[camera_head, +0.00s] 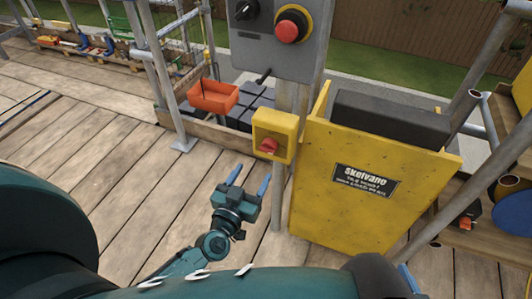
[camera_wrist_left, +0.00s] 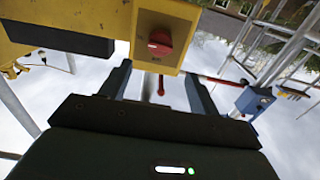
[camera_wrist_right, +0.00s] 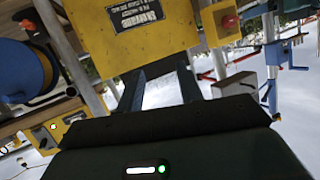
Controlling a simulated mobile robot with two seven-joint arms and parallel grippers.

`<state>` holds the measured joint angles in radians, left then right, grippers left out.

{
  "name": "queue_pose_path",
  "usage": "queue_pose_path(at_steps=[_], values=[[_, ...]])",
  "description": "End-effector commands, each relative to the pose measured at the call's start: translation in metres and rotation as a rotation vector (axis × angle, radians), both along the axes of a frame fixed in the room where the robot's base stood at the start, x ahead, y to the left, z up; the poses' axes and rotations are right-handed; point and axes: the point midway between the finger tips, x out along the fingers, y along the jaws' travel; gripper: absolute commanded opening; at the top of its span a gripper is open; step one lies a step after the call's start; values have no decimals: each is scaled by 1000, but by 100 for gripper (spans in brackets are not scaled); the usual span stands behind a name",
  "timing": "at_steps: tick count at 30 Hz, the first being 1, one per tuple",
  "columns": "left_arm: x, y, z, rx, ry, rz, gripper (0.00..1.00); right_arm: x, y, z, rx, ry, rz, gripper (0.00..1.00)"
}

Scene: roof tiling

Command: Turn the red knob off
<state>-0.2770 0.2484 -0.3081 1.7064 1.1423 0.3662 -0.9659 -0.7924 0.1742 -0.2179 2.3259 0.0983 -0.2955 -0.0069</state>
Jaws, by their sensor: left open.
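The red knob (camera_head: 268,146) is on the front of a small yellow box (camera_head: 284,124), fixed to a grey post below a control panel. In the left wrist view the red knob (camera_wrist_left: 160,44) lies just beyond the fingertips, roughly centred between them. My left gripper (camera_head: 249,177) is open and empty, short of the knob and below it in the head view. My right gripper (camera_wrist_right: 160,80) is open and empty in its wrist view, facing the large yellow panel (camera_wrist_right: 130,50). The red knob (camera_wrist_right: 229,21) shows there at upper right.
A grey panel (camera_head: 268,52) with a red button (camera_head: 291,25) and a black dial (camera_head: 245,9) is above. The yellow Skelvane cabinet (camera_head: 350,210) stands close on the right. An orange bin (camera_head: 213,97) and a scaffold pole stand left. The wooden deck at left is clear.

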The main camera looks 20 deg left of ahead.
Motion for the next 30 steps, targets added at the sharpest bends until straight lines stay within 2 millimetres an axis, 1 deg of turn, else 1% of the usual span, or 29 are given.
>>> queue_pose_path(at_steps=[1, 6, 9, 13, 18, 27, 30], values=[[13, 0, 0, -1, -4, 2, 62, 0, 0, -1, -1, -2, -1, 36], [50, -2, 0, -1, -3, 0, 62, -1, -1, -2, -3, -12, -3, 36], [68, -3, -1, -1, -2, -1, 62, -1, -2, -1, -2, -23, -5, 36], [85, -3, -1, -1, -1, 0, 62, 0, -3, 3, -1, -44, -8, 36], [97, -4, -1, 0, 1, -1, 62, -3, -5, 4, -3, -46, -12, 36], [98, -4, -1, -1, 2, -2, 62, -5, -6, 5, -7, -46, -10, 36], [98, -4, -1, -1, 2, -1, 54, -5, -6, 5, -8, -46, -9, 36]])
